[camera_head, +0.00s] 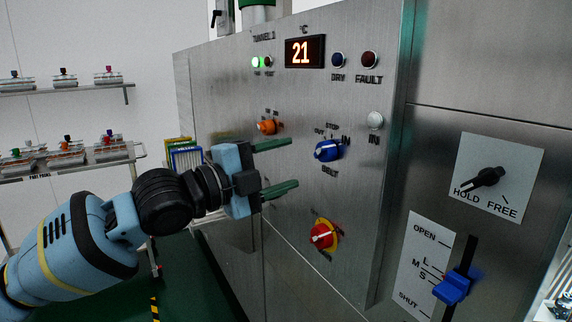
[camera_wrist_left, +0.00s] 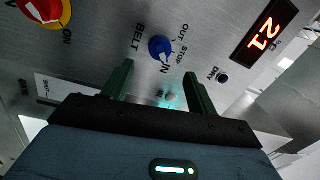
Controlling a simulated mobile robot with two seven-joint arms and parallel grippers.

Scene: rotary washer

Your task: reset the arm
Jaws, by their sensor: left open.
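My left gripper (camera_head: 278,168) is open and empty, in front of the steel control panel (camera_head: 215,100). Its two green fingers point right, toward the blue belt knob (camera_head: 328,151), and stand apart from it. In the left wrist view the fingers (camera_wrist_left: 158,82) spread below the belt knob (camera_wrist_left: 160,47), with nothing between them but the panel and a small white lamp (camera_wrist_left: 170,97) behind. The belt knob's pointer is toward IN. My right gripper is in neither view.
The panel also carries an orange knob (camera_head: 268,127), a red-and-yellow switch (camera_head: 322,235) and a display (camera_head: 305,52) reading 21. At right are a black hold/free knob (camera_head: 484,180) and a blue slider (camera_head: 453,288). Shelves (camera_head: 70,165) with racks stand at left. Green floor (camera_head: 205,280) is below.

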